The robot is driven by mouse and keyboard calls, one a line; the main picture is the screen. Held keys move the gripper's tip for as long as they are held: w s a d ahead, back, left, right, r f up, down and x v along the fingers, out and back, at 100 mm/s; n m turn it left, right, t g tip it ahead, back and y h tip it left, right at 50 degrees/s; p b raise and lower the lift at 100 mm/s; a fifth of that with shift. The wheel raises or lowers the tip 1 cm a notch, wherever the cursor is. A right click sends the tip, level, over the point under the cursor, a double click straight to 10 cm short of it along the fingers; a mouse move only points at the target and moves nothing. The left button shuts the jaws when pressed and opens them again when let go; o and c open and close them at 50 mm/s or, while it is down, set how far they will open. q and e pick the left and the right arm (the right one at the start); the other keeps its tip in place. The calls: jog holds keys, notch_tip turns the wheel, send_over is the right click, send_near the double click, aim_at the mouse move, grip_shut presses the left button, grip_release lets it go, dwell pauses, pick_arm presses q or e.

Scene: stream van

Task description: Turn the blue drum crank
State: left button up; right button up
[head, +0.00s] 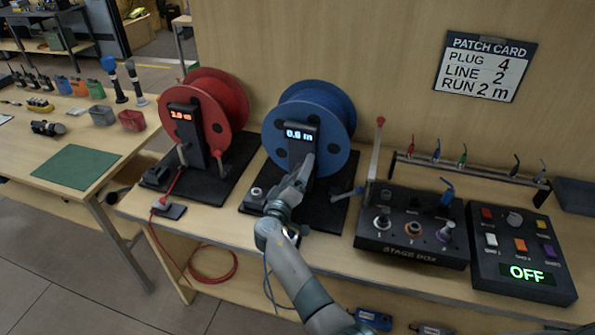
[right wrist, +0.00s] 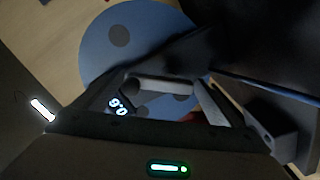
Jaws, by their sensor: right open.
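The blue drum (head: 338,108) stands on a black base on the bench, and its small display (head: 299,134) reads what looks like 0.6 m. My right gripper (head: 303,172) is in front of the drum's black post, just below the display. The drum's crank is hidden behind the gripper in the head view. In the right wrist view the blue drum (right wrist: 142,22) fills the upper middle. A grey cylindrical handle (right wrist: 162,86), apparently the crank's, lies between the open fingers of my right gripper; I cannot tell whether they touch it. My left gripper is not in view.
A red drum (head: 228,92) with its own display stands left of the blue one. The stage box (head: 410,252) and a button panel (head: 522,275) reading OFF are to the right. A patch card (head: 485,67) hangs on the wall. A red cable coils below the bench.

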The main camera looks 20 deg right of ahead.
jog(key=shift+c, duration=0.3)
jog(key=c, duration=1)
jog(key=shift+n, duration=0.4)
